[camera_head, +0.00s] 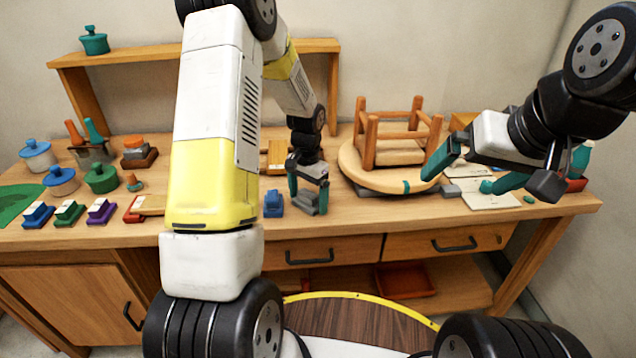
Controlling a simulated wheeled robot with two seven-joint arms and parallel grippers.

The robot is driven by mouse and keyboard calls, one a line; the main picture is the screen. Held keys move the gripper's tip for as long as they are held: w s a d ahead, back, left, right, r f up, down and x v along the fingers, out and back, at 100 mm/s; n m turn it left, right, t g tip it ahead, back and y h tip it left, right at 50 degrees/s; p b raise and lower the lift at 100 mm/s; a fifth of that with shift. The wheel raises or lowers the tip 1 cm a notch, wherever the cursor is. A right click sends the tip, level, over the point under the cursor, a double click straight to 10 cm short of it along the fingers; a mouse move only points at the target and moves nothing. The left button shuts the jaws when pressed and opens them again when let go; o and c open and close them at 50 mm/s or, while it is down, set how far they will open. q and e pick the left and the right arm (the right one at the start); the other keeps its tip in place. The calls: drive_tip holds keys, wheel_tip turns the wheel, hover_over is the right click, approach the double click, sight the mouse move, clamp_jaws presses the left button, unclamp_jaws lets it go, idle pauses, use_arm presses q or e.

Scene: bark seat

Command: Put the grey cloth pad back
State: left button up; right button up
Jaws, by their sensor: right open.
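The grey cloth pad (307,202) appears as a small grey piece between the teal fingers of my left gripper (308,196), low over the front of the workbench. The fingers seem to close on its two sides; whether it touches the bench top is hard to tell. My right gripper (472,173) is open, its teal fingers wide apart, at the right of an upturned wooden stool (388,152). One finger is close to the rim of the stool's round seat; contact cannot be told.
Pale sheets (490,199) and a small grey block (451,191) lie under my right gripper. A blue block (273,204) stands left of my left gripper. Lidded pots (101,178) and coloured blocks (69,213) fill the left side. A wooden shelf (312,46) stands behind.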

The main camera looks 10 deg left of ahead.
sight(308, 193)
use_arm(q)
drive_tip(key=shift+o, duration=0.2)
wheel_tip(308, 193, up, 12)
drive_tip(key=s+r+n+t+h, duration=0.1)
drive_tip(key=s+r+n+t, duration=0.15)
drive_tip(key=s+r, duration=0.95)
drive_tip(key=s+d+r+n+t, duration=0.1)
drive_tip(key=s+r+t, duration=0.1)
drive_tip(key=s, duration=0.4)
drive_tip(key=s+d+r+n+t+h, duration=0.1)
drive_tip(key=s+r, duration=0.1)
drive_tip(key=s, duration=0.4)
drive_tip(key=shift+s+n+t, duration=0.15)
drive_tip(key=shift+n+t, duration=0.2)
drive_tip(key=shift+d, duration=0.1)
